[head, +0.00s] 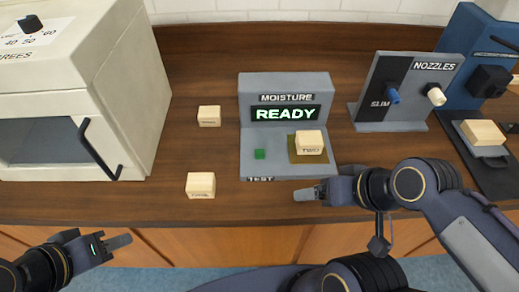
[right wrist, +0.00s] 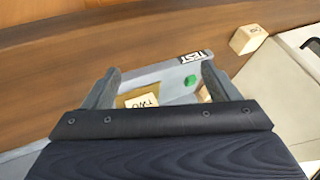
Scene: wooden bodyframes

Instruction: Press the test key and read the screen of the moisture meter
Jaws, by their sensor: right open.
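The grey moisture meter (head: 285,82) stands on the counter, its screen (head: 286,113) reading "READY" in green. The small green test key (head: 260,154) is on its base, left of a brown pad that carries a wooden block marked TWO (head: 309,142). My right gripper (head: 308,193) is just in front of the base's front right edge, apart from the key. In the right wrist view its fingers (right wrist: 160,85) are spread and empty, with the green key (right wrist: 190,80) beyond them.
Two loose wooden blocks lie left of the meter, one further back (head: 209,116) and one near the front edge (head: 200,186). A cream oven (head: 120,90) stands at left. A nozzle stand (head: 407,85) and a blue machine (head: 460,35) with another block are at right.

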